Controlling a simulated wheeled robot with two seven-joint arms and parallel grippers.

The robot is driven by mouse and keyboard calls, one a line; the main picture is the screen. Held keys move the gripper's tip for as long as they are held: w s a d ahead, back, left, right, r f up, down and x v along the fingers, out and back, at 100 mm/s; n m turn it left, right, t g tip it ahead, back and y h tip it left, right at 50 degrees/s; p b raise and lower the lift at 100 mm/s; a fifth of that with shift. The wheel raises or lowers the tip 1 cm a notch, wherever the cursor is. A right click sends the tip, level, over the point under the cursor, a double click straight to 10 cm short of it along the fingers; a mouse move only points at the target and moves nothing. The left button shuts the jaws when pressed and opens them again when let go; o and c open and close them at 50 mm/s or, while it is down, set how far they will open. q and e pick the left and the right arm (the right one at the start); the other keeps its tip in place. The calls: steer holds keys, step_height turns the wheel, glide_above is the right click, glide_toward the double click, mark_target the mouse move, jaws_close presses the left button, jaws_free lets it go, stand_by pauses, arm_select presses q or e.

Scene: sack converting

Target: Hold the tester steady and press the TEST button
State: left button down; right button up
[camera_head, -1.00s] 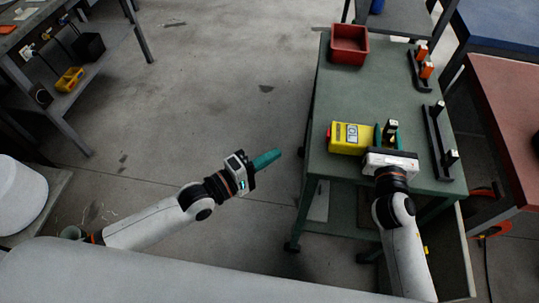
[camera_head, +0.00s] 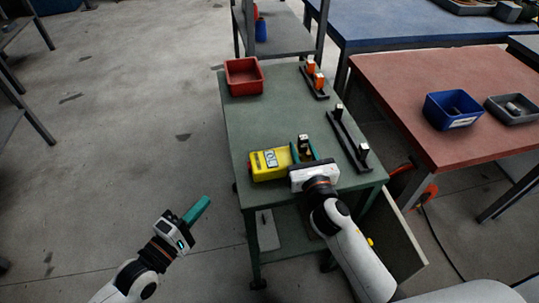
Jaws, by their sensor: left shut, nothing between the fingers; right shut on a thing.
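The yellow tester (camera_head: 271,165) lies on the green table, with a grey display panel on its top. My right gripper (camera_head: 305,152) is over the table at the tester's right end. It is shut on a small black piece with a pale top (camera_head: 303,141), which stands between its teal fingers. Its left finger is close beside the tester; I cannot tell whether they touch. The TEST button cannot be made out. My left gripper (camera_head: 197,210) is shut and empty, over the floor left of the table, clear of the tester.
The green table (camera_head: 262,118) has a red bin (camera_head: 243,76) at its far left and two black racks (camera_head: 348,140) along its right side. A red-topped table (camera_head: 430,85) with a blue bin (camera_head: 453,110) stands to the right. Floor left of the table is open.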

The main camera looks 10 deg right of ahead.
steer(key=o, duration=1.3)
steer(key=shift+c, duration=0.2)
steer(key=s, duration=1.2)
